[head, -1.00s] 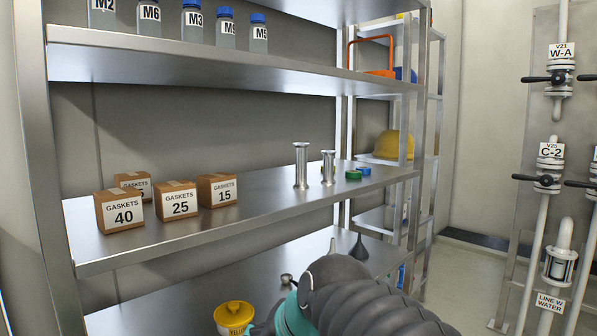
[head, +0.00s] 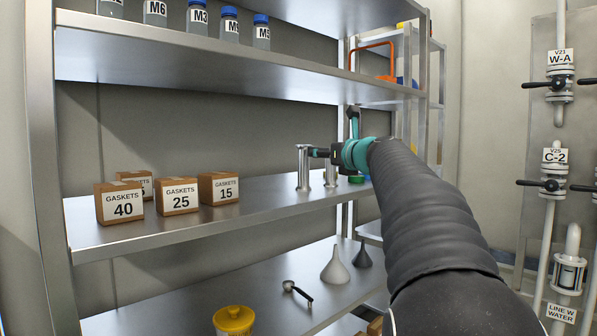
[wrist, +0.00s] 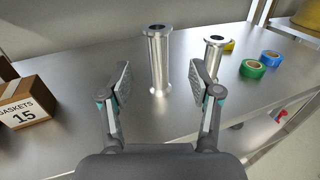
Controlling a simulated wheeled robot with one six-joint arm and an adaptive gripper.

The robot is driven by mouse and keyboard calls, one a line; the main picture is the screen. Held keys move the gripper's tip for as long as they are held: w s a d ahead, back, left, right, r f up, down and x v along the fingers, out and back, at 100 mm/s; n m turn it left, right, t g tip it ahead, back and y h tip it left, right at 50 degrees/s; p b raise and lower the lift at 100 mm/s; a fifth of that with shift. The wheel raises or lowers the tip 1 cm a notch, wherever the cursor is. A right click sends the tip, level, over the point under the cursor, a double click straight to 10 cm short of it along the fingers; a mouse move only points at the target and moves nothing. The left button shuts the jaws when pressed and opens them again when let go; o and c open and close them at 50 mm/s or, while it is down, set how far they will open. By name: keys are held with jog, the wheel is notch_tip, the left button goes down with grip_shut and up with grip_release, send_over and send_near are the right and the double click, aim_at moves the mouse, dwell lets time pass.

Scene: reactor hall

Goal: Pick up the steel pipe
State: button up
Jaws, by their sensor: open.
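A taller steel pipe (head: 303,170) with flanged ends stands upright on the middle shelf. It also stands upright in the wrist view (wrist: 159,62), ahead of my gripper (wrist: 161,82) and between the lines of its two spread fingers. The fingers are open and empty, with the pipe a little beyond their tips. A shorter steel pipe (wrist: 212,58) stands to its right, partly hidden by the right finger. In the head view my gripper (head: 318,153) is level with the upper part of the pipes and partly covers the shorter one (head: 331,176).
Gasket boxes (head: 179,196) stand left on the same shelf (head: 240,205). A green tape roll (wrist: 252,69) and a blue one (wrist: 271,59) lie to the right. The shelf above (head: 200,60) holds bottles. Funnels (head: 335,268), a scoop and a yellow tub (head: 233,320) are below.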

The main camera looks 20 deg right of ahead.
aim_at(306, 150)
jog(key=w, duration=0.4)
jog(key=w+p, duration=0.1)
jog(key=w, duration=0.3)
jog(key=w+p, duration=0.1)
jog(key=w, duration=0.3)
jog(key=shift+a, duration=0.4)
jog(key=shift+s, duration=0.1)
grip_shut()
